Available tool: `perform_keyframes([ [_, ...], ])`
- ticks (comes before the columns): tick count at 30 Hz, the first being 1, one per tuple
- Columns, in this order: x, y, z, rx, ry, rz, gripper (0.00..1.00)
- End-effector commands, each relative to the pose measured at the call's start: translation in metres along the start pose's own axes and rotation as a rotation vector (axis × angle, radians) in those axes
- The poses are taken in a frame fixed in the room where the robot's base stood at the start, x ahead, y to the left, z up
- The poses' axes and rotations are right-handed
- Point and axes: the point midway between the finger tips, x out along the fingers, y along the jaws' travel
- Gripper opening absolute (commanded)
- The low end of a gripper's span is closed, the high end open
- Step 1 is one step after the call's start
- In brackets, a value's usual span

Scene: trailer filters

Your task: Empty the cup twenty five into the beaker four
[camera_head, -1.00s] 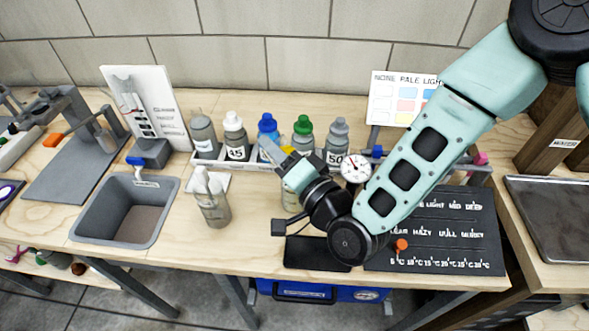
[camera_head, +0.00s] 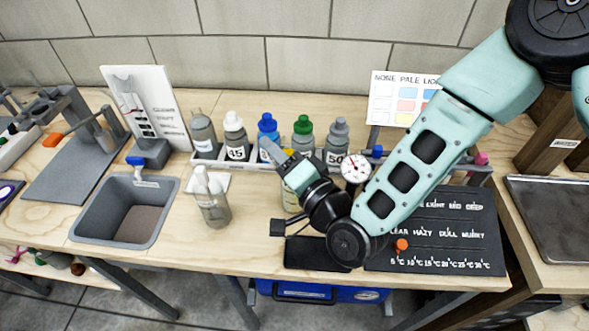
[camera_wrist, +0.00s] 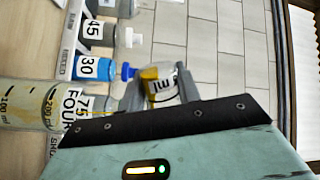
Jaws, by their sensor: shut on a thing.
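My gripper (camera_wrist: 158,92) is shut on a small clear cup (camera_wrist: 172,84) with dark lettering and yellow liquid inside. I take it for cup twenty five, though its number is not readable. A clear beaker (camera_wrist: 35,103) marked FOUR stands below the cup in the sideways wrist view. A thin yellow streak shows near the beaker's label; I cannot tell whether it is flowing liquid. In the head view my gripper (camera_head: 275,157) is above the beaker (camera_head: 290,198), which is mostly hidden behind my wrist.
A row of capped bottles, including 45 (camera_head: 236,152) and 30 (camera_head: 268,128), stands behind. A dial (camera_head: 355,168) and a dark lettered board (camera_head: 455,235) are at the right.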

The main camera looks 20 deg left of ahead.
Motion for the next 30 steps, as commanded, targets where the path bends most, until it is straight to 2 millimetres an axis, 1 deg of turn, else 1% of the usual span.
perform_keyframes([
  [30,0.0,0.0014,0.0002,0.071,0.009,0.0,0.11],
])
